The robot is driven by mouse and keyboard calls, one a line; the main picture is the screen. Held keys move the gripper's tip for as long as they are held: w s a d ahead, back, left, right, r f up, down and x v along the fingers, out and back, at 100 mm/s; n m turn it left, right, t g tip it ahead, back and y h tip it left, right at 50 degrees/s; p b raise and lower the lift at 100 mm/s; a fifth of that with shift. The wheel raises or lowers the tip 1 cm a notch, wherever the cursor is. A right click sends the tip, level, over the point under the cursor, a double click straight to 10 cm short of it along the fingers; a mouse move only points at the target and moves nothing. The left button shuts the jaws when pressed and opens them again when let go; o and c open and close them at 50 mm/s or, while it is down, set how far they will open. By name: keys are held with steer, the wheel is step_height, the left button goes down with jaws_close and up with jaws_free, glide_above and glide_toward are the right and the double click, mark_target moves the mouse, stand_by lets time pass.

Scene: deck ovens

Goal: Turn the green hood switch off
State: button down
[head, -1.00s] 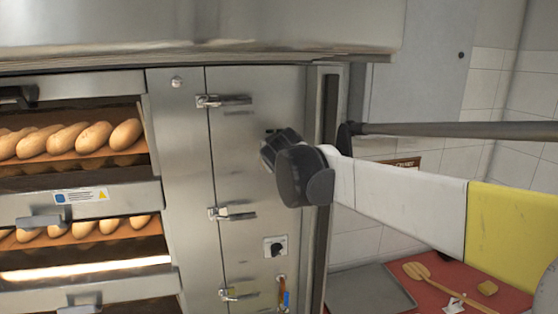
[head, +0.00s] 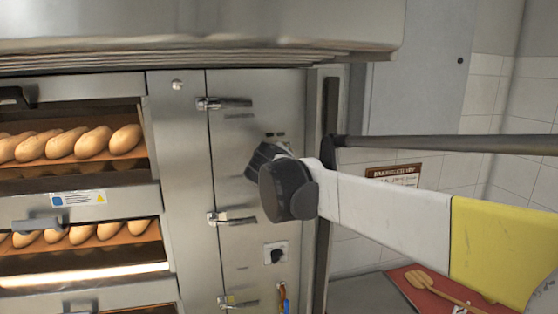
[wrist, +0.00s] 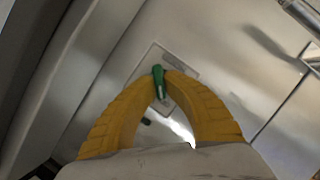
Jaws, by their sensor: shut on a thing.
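The green hood switch (wrist: 158,76) shows in the wrist view as a small green lever on a pale plate (wrist: 150,56) fixed to the steel panel. My gripper (wrist: 160,84) has its two yellow fingers closed around the lever, with the tips touching it from both sides. In the head view my dark wrist covers the switch, and the fingers are hidden behind it.
The steel oven front has latches (head: 232,217) down its door and a black knob (head: 277,252) below my wrist. Bread loaves (head: 78,142) lie on the decks at left. A long dark bar (head: 450,143) crosses at right. A red board (head: 430,290) lies at lower right.

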steer(key=c, duration=1.5)
jaws_free()
steer(key=shift+w, duration=0.2)
steer(key=v, duration=1.2)
